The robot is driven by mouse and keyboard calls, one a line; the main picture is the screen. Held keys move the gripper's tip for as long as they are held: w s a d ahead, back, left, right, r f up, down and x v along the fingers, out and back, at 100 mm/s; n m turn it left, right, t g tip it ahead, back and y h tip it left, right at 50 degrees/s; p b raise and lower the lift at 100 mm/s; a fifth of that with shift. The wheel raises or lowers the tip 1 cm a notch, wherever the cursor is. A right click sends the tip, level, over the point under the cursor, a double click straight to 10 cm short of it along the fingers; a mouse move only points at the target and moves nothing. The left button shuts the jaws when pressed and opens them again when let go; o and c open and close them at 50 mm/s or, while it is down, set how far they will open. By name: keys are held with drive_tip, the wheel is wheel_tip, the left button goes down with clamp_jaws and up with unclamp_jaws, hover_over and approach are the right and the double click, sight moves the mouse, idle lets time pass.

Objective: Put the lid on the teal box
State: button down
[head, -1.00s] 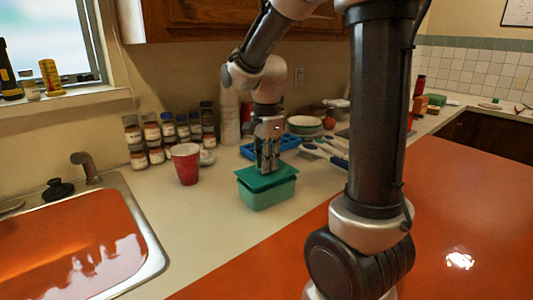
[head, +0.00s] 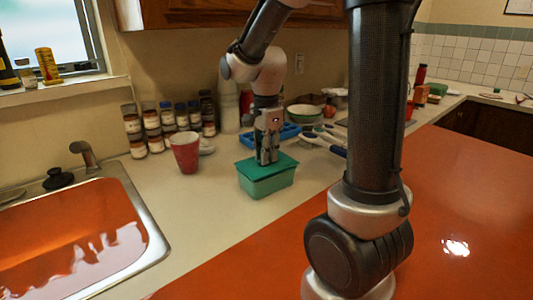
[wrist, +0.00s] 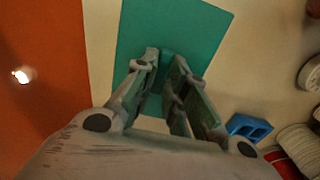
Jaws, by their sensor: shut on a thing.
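The teal box (head: 268,187) stands on the pale counter, its light teal front and side walls showing. The darker green lid (head: 287,164) is over the box's opening, roughly level and nearly lined up with its rim. I cannot tell whether it is fully seated. My gripper (head: 267,161) points down from above and is shut on the lid's raised handle. In the wrist view the flat lid (wrist: 200,28) spreads beyond the fingers, with the handle between the fingertips. The lid hides the box there.
A red cup (head: 185,152) stands left of the box, with several spice jars (head: 153,132) behind it. A blue tray (head: 286,135) and bowl (head: 304,112) are behind the gripper. The sink (head: 70,235) is at left. The counter in front of the box is clear.

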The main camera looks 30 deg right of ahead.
drive_tip(key=c, duration=2.2)
unclamp_jaws()
drive_tip(key=shift+f, duration=0.45)
clamp_jaws()
drive_tip(key=o, duration=0.8)
unclamp_jaws()
drive_tip(key=shift+o, duration=0.2)
drive_tip(key=shift+r, duration=4)
